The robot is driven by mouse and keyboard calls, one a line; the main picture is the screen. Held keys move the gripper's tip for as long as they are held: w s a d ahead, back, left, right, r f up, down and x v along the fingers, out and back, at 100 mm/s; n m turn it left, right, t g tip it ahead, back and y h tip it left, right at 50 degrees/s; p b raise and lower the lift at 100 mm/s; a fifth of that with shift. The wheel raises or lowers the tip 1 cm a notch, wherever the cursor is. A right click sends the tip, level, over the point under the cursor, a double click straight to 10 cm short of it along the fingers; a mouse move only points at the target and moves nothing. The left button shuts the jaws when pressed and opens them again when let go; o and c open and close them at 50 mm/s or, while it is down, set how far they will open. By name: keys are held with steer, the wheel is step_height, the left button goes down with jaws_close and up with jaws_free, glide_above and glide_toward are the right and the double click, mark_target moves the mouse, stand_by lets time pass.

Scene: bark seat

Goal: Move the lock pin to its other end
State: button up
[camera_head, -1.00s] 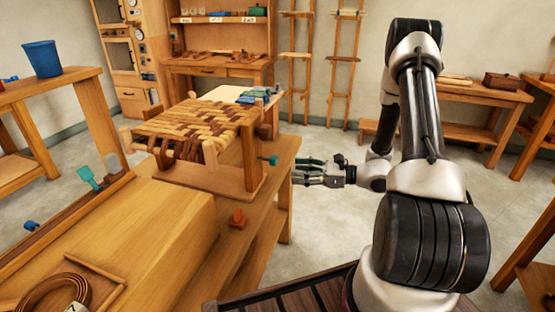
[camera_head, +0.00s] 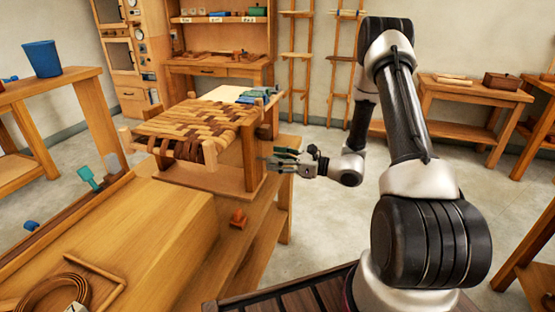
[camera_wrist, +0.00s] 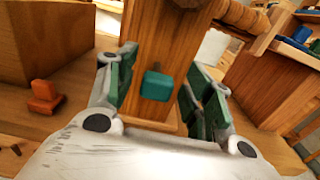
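The lock pin, which I take to be the teal square-headed piece (camera_wrist: 157,86), sticks out from an upright wooden post (camera_wrist: 165,45) of the seat stand. In the head view the stand with its woven bark seat (camera_head: 195,128) is on the bench, and the pin is hidden or merged with my fingers. My gripper (camera_head: 272,161) is at the stand's right side, pointing left at the post. In the wrist view its green-padded fingers are open, one on each side of the pin head, with a visible gap on both sides.
A large wooden block (camera_head: 130,230) fills the near bench. Open floor lies to the right.

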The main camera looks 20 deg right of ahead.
jaws_close()
steer(key=shift+x, duration=1.35)
steer(key=shift+o, duration=0.2)
jaws_free()
steer(key=v, duration=1.2)
